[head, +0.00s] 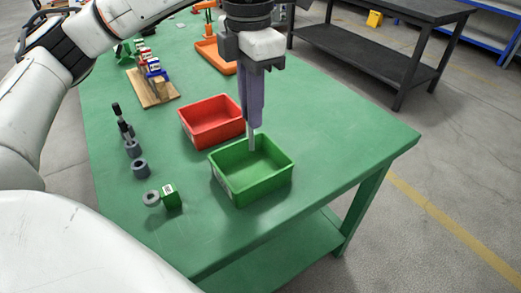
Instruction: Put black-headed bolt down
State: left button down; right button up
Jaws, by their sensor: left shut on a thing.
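My left gripper (253,122) points straight down above the green bin (250,198), its fingers close together. It is shut on a thin bolt, whose pale grey shank (252,142) sticks out below the fingertips. The head of this bolt is hidden by the fingers, so its colour cannot be seen. The shank's lower end is at or just inside the bin's opening; I cannot tell if it touches anything. The visible floor of the green bin looks empty. My right gripper is not in view.
A red bin (212,132) stands behind and left of the green one. A wooden board with blocks (155,97) lies farther back. The table's right side is clear.

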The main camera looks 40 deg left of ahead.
aim_at(250, 142)
pick_arm(q)
jog(key=shift+s+f+b, duration=0.15)
jog(key=shift+f, duration=1.9)
jog(key=shift+s+f+b, duration=0.15)
jog(key=shift+f, duration=1.85)
jog(key=c, duration=1.7)
grip_release()
jog(key=shift+r, duration=0.1)
notch_tip(250, 142, up, 12)
jog(key=shift+r+p, duration=0.1)
jog(key=shift+p, duration=0.55)
